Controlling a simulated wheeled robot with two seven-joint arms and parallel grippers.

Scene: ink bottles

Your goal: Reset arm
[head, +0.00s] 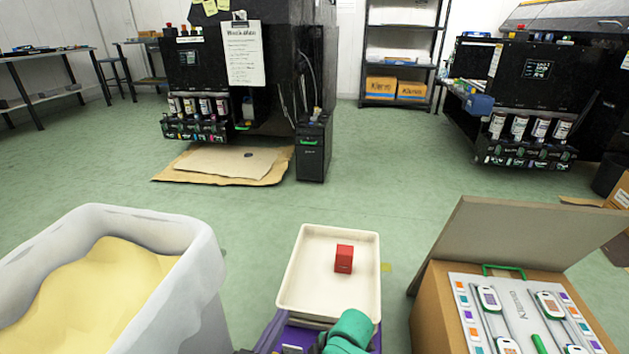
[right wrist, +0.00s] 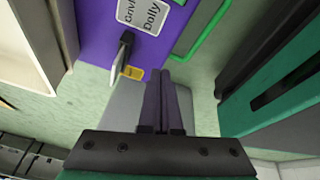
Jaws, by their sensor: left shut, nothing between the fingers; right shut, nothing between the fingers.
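A red block (head: 343,259) lies in the tray.
A grey bin (head: 205,290) with yellowish contents stands at left. An open cardboard box (head: 433,310) with a panel of devices stands at right. Black printers with ink bottles (head: 198,106) (head: 530,126) stand farther back. Green floor (head: 410,190) lies clear between.

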